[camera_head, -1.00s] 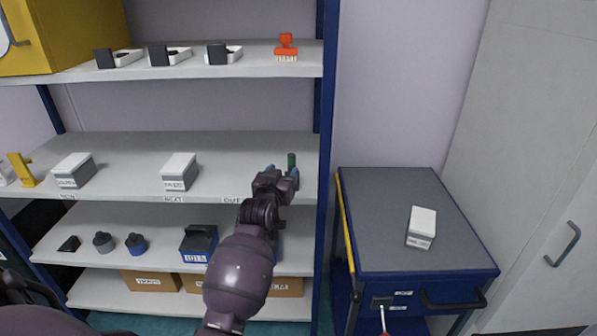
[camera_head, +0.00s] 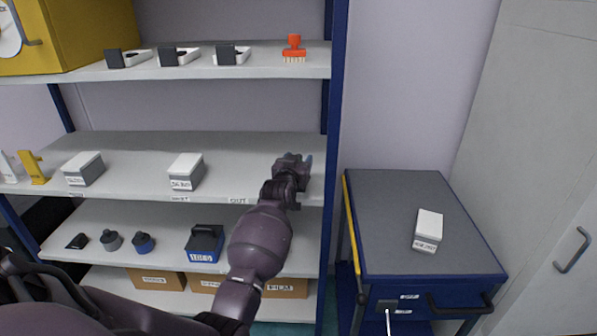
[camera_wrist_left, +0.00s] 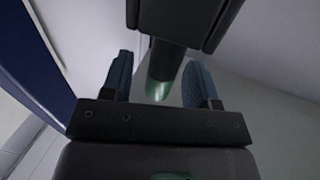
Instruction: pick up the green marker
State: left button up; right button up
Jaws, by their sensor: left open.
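The green marker (camera_wrist_left: 158,86) shows in the left wrist view as a dark cylinder with a green end, between the two finger pads. My left gripper (camera_wrist_left: 161,85) is open, with one blue pad on either side of the marker; I cannot tell whether either pad touches it. In the head view my left gripper (camera_head: 304,163) is at the right end of the middle shelf (camera_head: 235,150), and it hides the marker there. My right gripper is not in view.
A blue shelf post (camera_head: 334,150) stands close to the right of my gripper. A white-topped box (camera_head: 186,170) sits left on the same shelf. The upper shelf (camera_head: 265,70) is overhead, with a red brush (camera_head: 294,48). A cart (camera_head: 390,210) stands at the right.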

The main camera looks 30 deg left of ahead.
pick_arm(q)
grip_shut()
jog(key=shift+r, duration=5)
